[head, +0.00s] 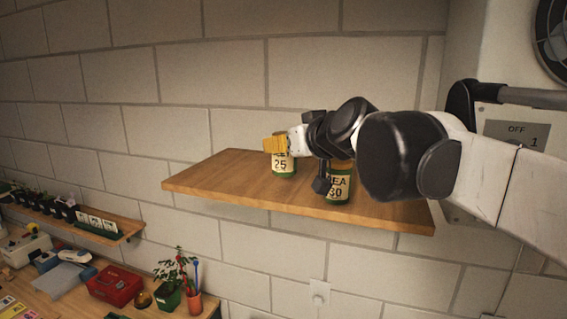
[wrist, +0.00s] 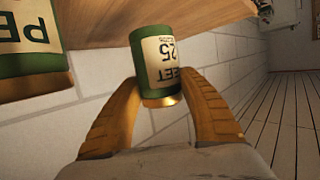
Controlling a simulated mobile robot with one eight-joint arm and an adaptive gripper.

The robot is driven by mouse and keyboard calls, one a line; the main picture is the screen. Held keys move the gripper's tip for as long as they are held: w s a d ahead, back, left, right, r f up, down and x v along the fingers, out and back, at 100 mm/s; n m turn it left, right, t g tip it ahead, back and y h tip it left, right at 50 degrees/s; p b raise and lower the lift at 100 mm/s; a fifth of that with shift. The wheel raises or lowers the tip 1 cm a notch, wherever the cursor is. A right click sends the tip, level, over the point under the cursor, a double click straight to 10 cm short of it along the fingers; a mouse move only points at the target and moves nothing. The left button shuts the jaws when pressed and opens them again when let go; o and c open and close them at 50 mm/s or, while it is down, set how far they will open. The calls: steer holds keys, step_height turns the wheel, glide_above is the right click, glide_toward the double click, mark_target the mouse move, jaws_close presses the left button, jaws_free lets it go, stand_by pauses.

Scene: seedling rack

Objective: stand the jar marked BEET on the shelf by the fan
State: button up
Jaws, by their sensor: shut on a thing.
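The BEET jar (head: 284,163), green with a cream label reading 25 and a gold lid, is upright at the wooden shelf (head: 215,180) in the head view. My gripper (head: 276,144) has its yellow fingers around the jar's upper part. In the wrist view the BEET jar (wrist: 155,62) appears upside down between my fingers (wrist: 160,88), its base end towards the shelf board (wrist: 200,15). I cannot tell whether the base touches the board. The fan (head: 555,40) is at the upper right of the head view.
A PEA jar (head: 339,188) marked 30 stands on the shelf to the right, partly behind my arm; it also shows in the wrist view (wrist: 30,42). The shelf's left part is bare. A bench below holds a red box (head: 115,285) and potted plants.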

mark_target(290, 162)
steer(key=shift+f, duration=2.1)
steer(key=shift+f, duration=0.15)
steer(key=o, duration=0.9)
